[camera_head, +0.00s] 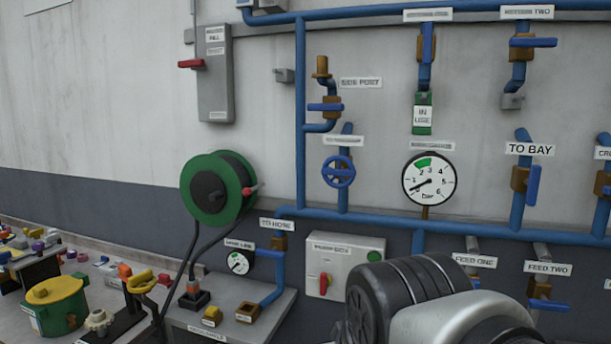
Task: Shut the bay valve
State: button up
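The valve labelled TO BAY (530,149) is on a blue upright pipe at the right of the head view. It has a brown body (518,180) and a blue lever handle (533,185). The handle points nearly straight up and down, in line with its pipe. Nothing touches the handle. My dark and grey arm links fill the bottom right, below and left of this valve. My gripper itself does not show.
A round pressure gauge (429,179) sits left of the bay valve. FEED ONE (474,260) and FEED TWO (547,268) labels and their valves are below it. A pump box (344,265), green hose reel (218,188) and cluttered bench are to the left.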

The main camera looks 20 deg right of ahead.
aim_at(533, 182)
jog(key=k+z, duration=0.1)
jog(key=z, duration=1.55)
